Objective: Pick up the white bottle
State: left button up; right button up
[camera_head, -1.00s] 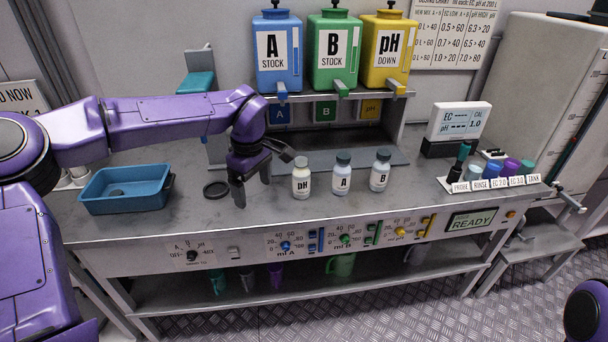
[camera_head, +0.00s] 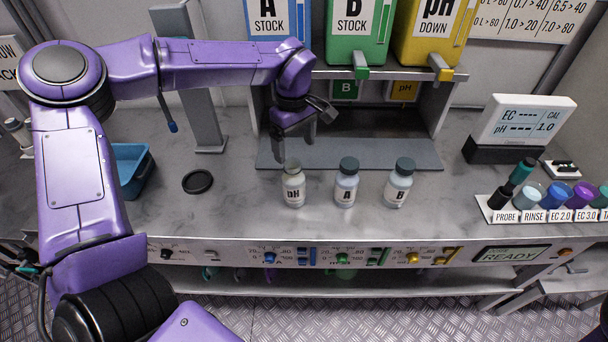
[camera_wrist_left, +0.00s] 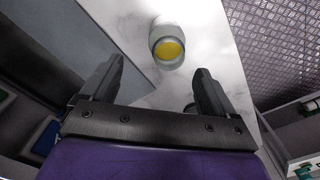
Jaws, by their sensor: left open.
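The small white bottle labelled pH (camera_head: 293,189) stands upright on the grey bench, left of bottles A (camera_head: 346,186) and B (camera_head: 398,187). In the left wrist view, a pale bottle with a round yellow top or opening (camera_wrist_left: 168,47) shows ahead of the fingers; its label is hidden. My left gripper (camera_head: 296,144) is open and empty, fingers pointing down, just above and behind the pH bottle in the head view. In the left wrist view its two fingers (camera_wrist_left: 157,82) are wide apart, with no bottle between the tips. My right gripper is out of view.
Blue, green (camera_head: 356,32) and yellow stock tanks stand on a rack behind. A blue tray (camera_head: 130,170) and a dark round disc (camera_head: 198,181) lie to the left. A meter (camera_head: 522,122) and a vial rack (camera_head: 484,207) stand to the right. Bench between disc and bottle is clear.

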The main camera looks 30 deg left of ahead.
aim_at(294, 183)
pick_arm(q)
notch_tip(294, 183, down, 8)
jog(key=p, duration=0.2)
jog(key=shift+s, duration=0.3)
jog(key=shift+s+r, duration=0.3)
jog(key=shift+s, duration=0.1)
jog(key=shift+c, duration=0.7)
jog(key=shift+s+r, duration=0.1)
jog(key=shift+s, duration=0.05)
jog(key=c, duration=0.5)
grip_shut()
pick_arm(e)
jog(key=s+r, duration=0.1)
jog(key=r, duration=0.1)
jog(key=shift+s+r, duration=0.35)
